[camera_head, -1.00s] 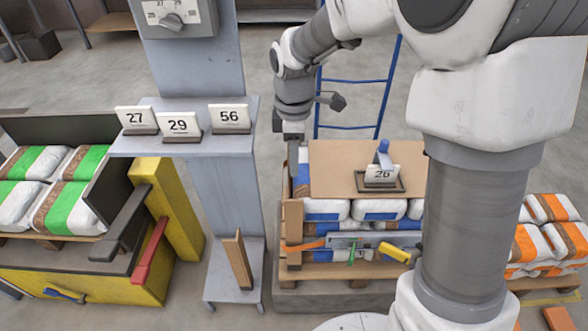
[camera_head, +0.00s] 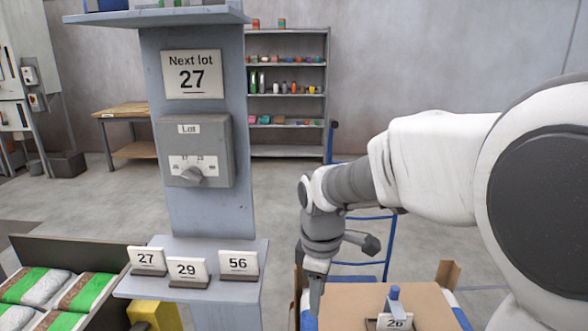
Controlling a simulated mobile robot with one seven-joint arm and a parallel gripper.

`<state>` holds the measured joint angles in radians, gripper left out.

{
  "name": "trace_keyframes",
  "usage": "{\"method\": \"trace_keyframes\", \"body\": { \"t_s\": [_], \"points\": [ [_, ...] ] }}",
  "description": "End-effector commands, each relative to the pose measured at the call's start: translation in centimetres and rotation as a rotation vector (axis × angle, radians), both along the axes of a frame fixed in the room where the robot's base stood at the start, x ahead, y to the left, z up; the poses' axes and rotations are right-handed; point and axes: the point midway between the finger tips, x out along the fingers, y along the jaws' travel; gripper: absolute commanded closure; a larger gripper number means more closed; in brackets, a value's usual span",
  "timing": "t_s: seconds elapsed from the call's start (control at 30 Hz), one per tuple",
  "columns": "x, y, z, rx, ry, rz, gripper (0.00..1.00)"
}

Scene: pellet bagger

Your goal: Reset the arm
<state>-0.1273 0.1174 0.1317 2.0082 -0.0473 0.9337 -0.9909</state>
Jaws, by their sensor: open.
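My arm reaches in from the right, and my gripper (camera_head: 315,290) hangs pointing down at the left edge of a cardboard sheet (camera_head: 350,304) on the bag stack. It holds nothing that I can see; its fingertips are small and low in the view. A number card in a dark holder (camera_head: 394,322) with a blue handle stands on the sheet, cut by the lower picture edge. Cards 27 (camera_head: 147,259), 29 (camera_head: 187,271) and 56 (camera_head: 238,264) stand on the post's shelf (camera_head: 215,248), left of my gripper.
The grey post carries a "Next lot 27" sign (camera_head: 193,75) and a "Lot" dial box (camera_head: 195,150). A blue-framed cart (camera_head: 365,262) stands behind my wrist. Green-and-white bags (camera_head: 38,287) lie at lower left. A shelf rack (camera_head: 289,95) and wooden bench (camera_head: 122,110) stand far back.

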Motion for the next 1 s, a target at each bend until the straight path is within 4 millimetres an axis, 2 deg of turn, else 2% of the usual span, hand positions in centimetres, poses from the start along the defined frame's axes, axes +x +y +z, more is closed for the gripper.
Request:
{"method": "trace_keyframes", "body": {
  "t_s": [0.03, 0.1, 0.3, 0.5, 0.73, 1.0],
  "points": [
    [-0.9, -0.9, 2.6, 0.007, -0.032, -0.075, 0.55],
    [-2.2, -2.0, 4.8, 0.021, -0.066, -0.185, 0.55],
    [-6.3, -4.9, 10.1, 0.082, -0.164, -0.496, 0.55],
    [-10.6, -7.2, 14.0, 0.177, -0.253, -0.802, 0.55],
    [-14.7, -8.9, 16.5, 0.301, -0.326, -1.097, 0.55],
    [-16.4, -9.5, 16.9, 0.365, -0.348, -1.230, 0.55]
  ]
}}
